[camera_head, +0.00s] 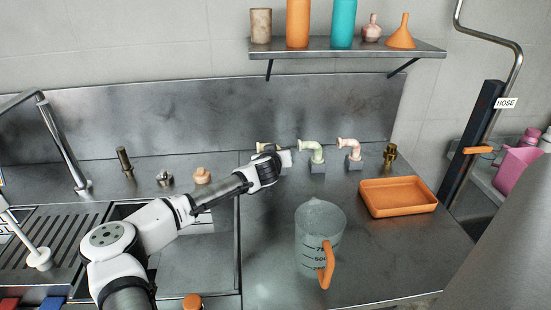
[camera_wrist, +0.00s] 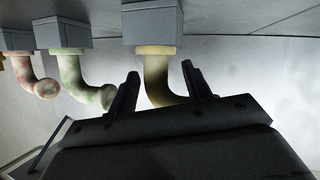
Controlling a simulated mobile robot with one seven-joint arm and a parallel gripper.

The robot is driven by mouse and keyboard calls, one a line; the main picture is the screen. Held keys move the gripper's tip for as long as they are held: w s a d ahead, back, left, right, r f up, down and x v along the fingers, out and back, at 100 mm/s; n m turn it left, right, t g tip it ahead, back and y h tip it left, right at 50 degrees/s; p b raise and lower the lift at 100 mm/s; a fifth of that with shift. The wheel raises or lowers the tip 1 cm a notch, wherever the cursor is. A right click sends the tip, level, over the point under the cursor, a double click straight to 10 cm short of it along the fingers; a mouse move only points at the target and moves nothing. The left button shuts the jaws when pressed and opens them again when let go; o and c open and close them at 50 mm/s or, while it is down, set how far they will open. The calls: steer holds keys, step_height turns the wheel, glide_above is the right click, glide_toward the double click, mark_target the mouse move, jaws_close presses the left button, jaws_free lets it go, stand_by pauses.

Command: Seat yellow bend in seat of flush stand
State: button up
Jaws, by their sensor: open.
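The yellow bend (camera_wrist: 156,68) is a curved pipe piece whose end meets a grey block (camera_wrist: 150,24), which appears upside down in the wrist view. I cannot tell whether it is fully seated or whether this block is the flush stand. In the head view the yellow bend (camera_head: 265,147) is mostly hidden behind my gripper (camera_head: 281,160). My gripper's fingers (camera_wrist: 160,88) are open, one on each side of the bend in the wrist view. Contact is not clear.
Right of it, a green bend (camera_head: 313,149) and a pink bend (camera_head: 349,148) stand on similar grey blocks (camera_head: 318,167). A brass fitting (camera_head: 390,155), an orange tray (camera_head: 397,184) and a measuring jug (camera_head: 310,230) are farther right or nearer. A shelf (camera_head: 345,50) hangs above.

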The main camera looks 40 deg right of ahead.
steer(key=shift+w+d, duration=0.1)
jaws_close()
stand_by(0.3)
